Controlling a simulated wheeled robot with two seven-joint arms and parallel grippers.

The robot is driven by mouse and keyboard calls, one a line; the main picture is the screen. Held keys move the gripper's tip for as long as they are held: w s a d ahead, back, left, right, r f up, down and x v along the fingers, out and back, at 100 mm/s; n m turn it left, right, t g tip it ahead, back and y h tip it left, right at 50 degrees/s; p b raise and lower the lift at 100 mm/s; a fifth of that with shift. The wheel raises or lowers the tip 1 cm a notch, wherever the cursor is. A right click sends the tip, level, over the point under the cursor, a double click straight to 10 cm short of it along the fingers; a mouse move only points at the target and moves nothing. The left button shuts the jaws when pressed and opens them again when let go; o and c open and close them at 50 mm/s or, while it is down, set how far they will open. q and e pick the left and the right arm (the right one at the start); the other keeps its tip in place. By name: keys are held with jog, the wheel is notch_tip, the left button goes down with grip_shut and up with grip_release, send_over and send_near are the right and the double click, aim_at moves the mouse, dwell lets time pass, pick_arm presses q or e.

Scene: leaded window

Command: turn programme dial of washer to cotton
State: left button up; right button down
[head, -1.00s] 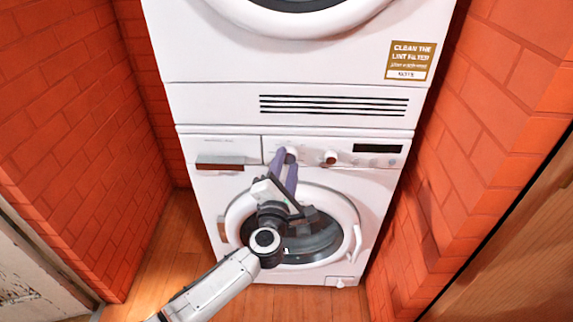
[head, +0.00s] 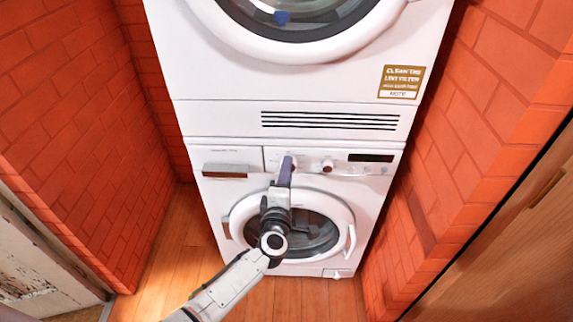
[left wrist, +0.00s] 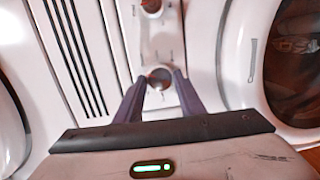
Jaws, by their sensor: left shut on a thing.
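The washer (head: 215,190) is the lower white machine, with its control panel above a round door. My left gripper (head: 288,162) is at the panel, just right of the drawer, seen nearly edge-on. In the left wrist view, a round dial (left wrist: 160,78) sits between the tips of my left gripper (left wrist: 159,86), which is shut on it. In the head view the fingers mostly hide this dial. A second round knob (head: 328,166) stands free to its right; it also shows at the top of the left wrist view (left wrist: 152,8). Panel lettering is too small to read. My right gripper is not in view.
A dryer (head: 220,115) with a slotted vent is stacked on the washer. The washer has a drawer (head: 226,171) at left, a dark display (head: 371,158) at right and a closed door (head: 338,215). Brick walls (head: 70,130) stand close on both sides.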

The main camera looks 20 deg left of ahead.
pick_arm(q)
jog(key=shift+d+m+p, duration=0.1)
jog(key=shift+m+p, duration=0.65)
jog(key=shift+m, duration=0.25)
jog(key=o, duration=1)
jog(key=shift+o, duration=0.2)
